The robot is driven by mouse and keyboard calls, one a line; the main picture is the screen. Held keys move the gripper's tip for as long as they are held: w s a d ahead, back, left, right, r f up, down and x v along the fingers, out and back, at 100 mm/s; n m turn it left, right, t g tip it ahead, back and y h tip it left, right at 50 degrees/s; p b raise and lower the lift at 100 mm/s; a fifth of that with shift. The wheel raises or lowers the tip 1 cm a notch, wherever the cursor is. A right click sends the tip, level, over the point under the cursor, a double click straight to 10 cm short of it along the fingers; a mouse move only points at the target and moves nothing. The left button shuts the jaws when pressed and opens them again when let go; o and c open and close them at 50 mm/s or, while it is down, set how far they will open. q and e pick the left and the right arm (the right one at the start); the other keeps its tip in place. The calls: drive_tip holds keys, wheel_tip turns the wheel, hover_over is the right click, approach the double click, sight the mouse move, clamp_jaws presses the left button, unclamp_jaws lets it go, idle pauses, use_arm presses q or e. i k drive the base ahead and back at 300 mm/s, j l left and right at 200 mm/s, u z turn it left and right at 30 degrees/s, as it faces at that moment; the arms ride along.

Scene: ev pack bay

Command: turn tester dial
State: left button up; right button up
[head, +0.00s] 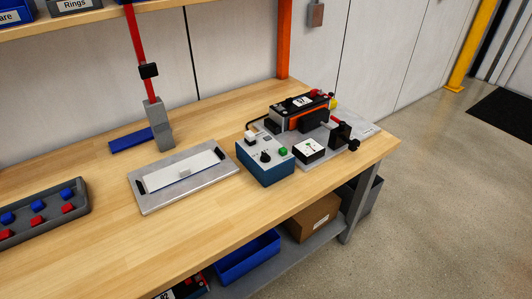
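The tester (265,162) is a blue box with a light grey top, standing on the right part of the wooden bench. Its black dial (266,156) sits on the top face. A green button (283,152) is to the right of the dial and a white block (250,138) is behind it. The dial's pointer setting is too small to read. Neither of my grippers shows in the head view.
A grey fixture with a black and orange battery module (300,110) stands behind and right of the tester. A grey tray (148,201) lies left of it. A dark rack (80,221) with red and blue pieces lies far left.

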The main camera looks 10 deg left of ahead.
sight(265, 158)
drive_tip(key=i+l+u, duration=0.35)
drive_tip(key=l, duration=0.3)
drive_tip(key=i+l+u, duration=0.2)
drive_tip(key=l, duration=0.15)
drive_tip(key=i+l+u, duration=0.2)
drive_tip(key=l, duration=0.2)
drive_tip(key=l+u, duration=0.15)
drive_tip(key=l, duration=0.2)
drive_tip(key=i+l+u, duration=0.2)
drive_tip(key=l, duration=0.25)
drive_tip(key=k, duration=0.1)
